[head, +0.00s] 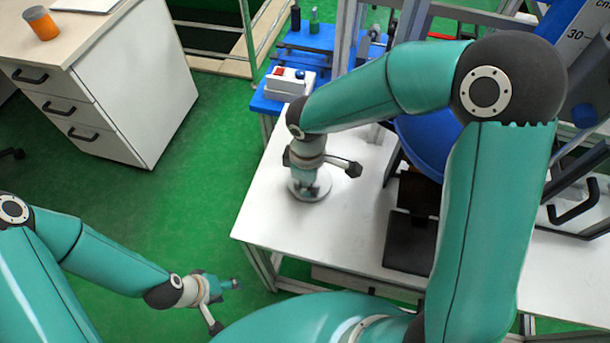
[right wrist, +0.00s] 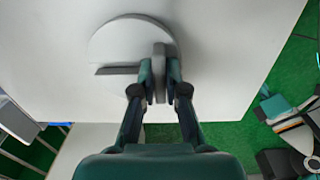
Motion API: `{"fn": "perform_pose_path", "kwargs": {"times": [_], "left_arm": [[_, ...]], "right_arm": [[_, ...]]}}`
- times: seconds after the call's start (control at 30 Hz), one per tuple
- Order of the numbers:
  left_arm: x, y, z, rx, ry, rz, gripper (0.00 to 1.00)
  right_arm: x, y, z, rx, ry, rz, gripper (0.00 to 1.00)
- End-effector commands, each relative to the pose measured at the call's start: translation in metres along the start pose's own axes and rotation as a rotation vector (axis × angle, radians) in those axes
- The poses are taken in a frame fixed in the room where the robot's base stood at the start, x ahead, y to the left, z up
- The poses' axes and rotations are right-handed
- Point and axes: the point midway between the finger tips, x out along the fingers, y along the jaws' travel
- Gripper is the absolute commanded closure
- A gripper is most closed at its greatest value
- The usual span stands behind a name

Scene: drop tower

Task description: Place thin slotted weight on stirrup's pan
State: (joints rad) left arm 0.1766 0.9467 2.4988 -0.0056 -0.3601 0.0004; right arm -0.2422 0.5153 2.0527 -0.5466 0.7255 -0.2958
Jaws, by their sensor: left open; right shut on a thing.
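A light grey slotted disc, the thin slotted weight (head: 298,193), is low over the white table, under my right gripper (head: 311,192). In the right wrist view the weight (right wrist: 110,45) shows its slot running in from the left edge. My right gripper (right wrist: 159,80) is shut on an upright grey piece at the disc's right side, which looks like part of the weight. I cannot tell whether the disc touches the table. My left gripper (head: 238,285) is open and empty over the green floor. The stirrup and its pan cannot be made out.
The white table (head: 265,215) is clear around the disc. A dark block (head: 408,245) and a blue round thing (head: 425,145) stand to its right, partly behind my right arm. A blue bench with a red-buttoned box (head: 290,82) is behind. A drawer cabinet (head: 130,90) stands left.

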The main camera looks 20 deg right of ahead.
Motion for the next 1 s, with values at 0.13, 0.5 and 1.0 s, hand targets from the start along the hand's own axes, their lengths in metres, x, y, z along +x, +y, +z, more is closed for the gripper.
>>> {"fn": "perform_pose_path", "kwargs": {"times": [0.13, 0.5, 1.0], "left_arm": [[0.0001, 0.0000, 0.0000, 0.000, 0.000, 0.000, 0.45], [0.0015, -0.0005, 0.0000, 0.000, 0.000, 0.000, 0.45], [-0.0013, 0.0005, 0.0000, 0.000, 0.000, 0.000, 0.45]], "right_arm": [[0.0021, 0.0008, -0.0011, 0.000, 0.005, 0.004, 1.00], [0.0045, -0.0001, -0.0006, -0.001, 0.002, 0.001, 0.71], [-0.0046, 0.0004, -0.0010, 0.000, 0.002, 0.003, 0.63]]}}
